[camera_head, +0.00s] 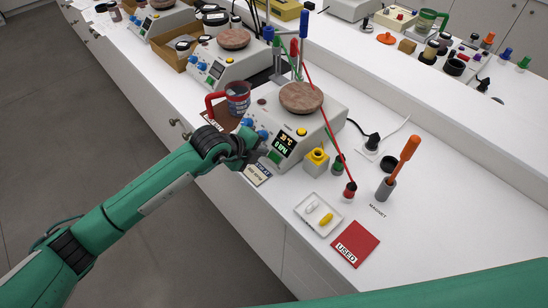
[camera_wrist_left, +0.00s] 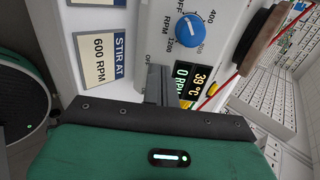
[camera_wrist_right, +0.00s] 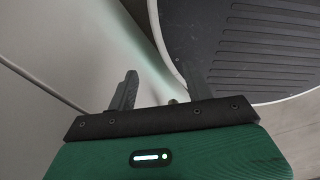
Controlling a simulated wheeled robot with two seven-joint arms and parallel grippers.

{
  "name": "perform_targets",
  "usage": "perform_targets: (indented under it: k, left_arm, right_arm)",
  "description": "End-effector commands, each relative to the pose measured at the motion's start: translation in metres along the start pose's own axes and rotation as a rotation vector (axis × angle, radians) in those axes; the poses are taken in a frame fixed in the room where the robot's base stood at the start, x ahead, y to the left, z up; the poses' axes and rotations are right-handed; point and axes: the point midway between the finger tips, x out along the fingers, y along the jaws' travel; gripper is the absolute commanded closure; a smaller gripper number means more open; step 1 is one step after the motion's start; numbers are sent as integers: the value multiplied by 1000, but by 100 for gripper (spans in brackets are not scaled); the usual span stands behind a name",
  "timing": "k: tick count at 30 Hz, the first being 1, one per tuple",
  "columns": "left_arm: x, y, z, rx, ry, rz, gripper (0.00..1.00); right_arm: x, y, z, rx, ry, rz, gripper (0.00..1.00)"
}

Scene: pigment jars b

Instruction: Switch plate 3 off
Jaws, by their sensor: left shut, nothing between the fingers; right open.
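A green switch (camera_head: 275,157) shows just below the display. I cannot read a plate number. My left gripper (camera_head: 247,148) is shut and empty at the plate's front panel, beside the switch; I cannot tell if it touches. In the left wrist view its fingers (camera_wrist_left: 157,84) stand between the display (camera_wrist_left: 188,80) and a "STIR AT 600 RPM" card (camera_wrist_left: 105,55), below a blue RPM knob (camera_wrist_left: 190,28). My right gripper (camera_wrist_right: 158,88) is open and empty, low beside the bench.
Two more hot plates (camera_head: 222,60) (camera_head: 160,18) stand farther back along the bench. A red-handled mug (camera_head: 237,98) stands left of the nearest plate.

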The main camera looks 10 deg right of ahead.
Motion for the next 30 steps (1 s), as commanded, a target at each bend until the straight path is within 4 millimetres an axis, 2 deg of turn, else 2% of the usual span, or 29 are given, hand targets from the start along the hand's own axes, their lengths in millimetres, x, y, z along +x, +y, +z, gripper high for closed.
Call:
perform_targets:
  k: [17,23,30]
  left_arm:
    - [9,0,0,0,0,1,100]
    - [-3,-2,0,0,0,0,100]
    - [-27,-2,0,-2,0,0,100]
  right_arm:
    - [7,3,1,-1,0,3,49]
    - [-2,1,-1,0,1,1,49]
    - [-18,-2,-3,2,2,-2,49]
